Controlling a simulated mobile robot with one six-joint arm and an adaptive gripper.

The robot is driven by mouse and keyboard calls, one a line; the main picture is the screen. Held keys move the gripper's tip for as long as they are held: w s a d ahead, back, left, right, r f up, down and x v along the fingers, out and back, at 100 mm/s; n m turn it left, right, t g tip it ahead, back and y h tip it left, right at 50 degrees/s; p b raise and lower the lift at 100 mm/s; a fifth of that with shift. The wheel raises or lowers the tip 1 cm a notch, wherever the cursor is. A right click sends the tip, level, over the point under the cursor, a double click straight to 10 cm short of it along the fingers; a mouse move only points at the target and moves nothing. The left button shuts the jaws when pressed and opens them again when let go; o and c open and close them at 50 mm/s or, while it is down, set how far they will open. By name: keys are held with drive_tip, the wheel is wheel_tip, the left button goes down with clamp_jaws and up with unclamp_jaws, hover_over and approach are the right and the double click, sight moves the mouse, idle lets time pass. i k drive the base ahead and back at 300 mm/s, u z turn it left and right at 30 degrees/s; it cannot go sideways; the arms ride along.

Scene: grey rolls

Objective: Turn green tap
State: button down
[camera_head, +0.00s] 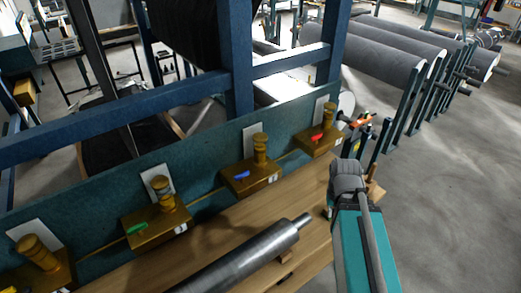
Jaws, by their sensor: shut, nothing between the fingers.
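The green tap handle (137,228) is a short lever on a brass valve block (158,230) on the wooden bench, left of centre. It lies roughly sideways, pointing slightly up to the right, in front of a round brass stem. Nothing covers the green handle.
A blue-handled tap (241,176) and a red-handled tap (317,137) stand farther right along the teal backboard (205,165). Another brass block (42,262) is at the far left. A grey metal roll (240,262) lies in front. Blue frame beams (237,65) rise behind.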

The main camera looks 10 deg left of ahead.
sight(138, 229)
drive_tip(key=u, duration=1.5)
